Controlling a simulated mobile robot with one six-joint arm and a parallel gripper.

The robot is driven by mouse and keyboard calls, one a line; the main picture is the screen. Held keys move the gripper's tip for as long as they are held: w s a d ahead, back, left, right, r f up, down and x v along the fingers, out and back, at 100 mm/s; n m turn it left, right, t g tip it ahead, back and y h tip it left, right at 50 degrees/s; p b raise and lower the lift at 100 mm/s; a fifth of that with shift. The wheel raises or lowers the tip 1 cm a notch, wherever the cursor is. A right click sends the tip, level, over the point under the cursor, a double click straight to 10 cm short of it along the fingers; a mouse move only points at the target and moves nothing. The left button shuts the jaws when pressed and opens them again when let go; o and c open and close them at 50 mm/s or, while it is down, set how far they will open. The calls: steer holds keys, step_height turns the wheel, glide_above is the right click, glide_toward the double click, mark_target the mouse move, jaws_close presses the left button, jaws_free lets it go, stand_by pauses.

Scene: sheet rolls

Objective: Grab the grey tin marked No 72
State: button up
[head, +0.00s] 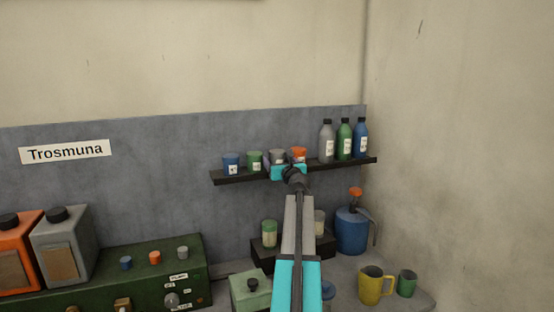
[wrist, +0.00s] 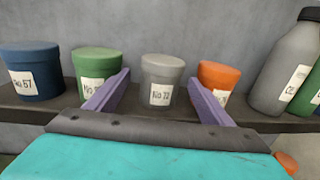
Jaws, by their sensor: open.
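The grey tin marked No 72 (wrist: 162,73) stands upright on the dark shelf, its label facing me in the wrist view. In the head view the grey tin (head: 277,155) shows on the shelf, its lower part hidden by my gripper (head: 289,165). My gripper also shows in the wrist view (wrist: 157,90). It is open, one purple finger to the left of the grey tin and one to its right. The tin sits beyond the fingers, between them in the picture. I cannot tell whether the fingertips reach alongside it.
A green tin (wrist: 97,68) stands left of the grey tin, and an orange tin (wrist: 218,77) right, each partly behind a finger. A blue tin (wrist: 32,70) is farther left. Grey, green and blue bottles (head: 344,140) stand at the right of the shelf (head: 235,178).

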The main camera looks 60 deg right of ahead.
steer(key=shift+p+x, duration=0.3)
steer(key=shift+x, duration=1.15)
steer(key=shift+s, duration=0.1)
steer(key=shift+d, duration=0.1)
steer(key=c, duration=1.3)
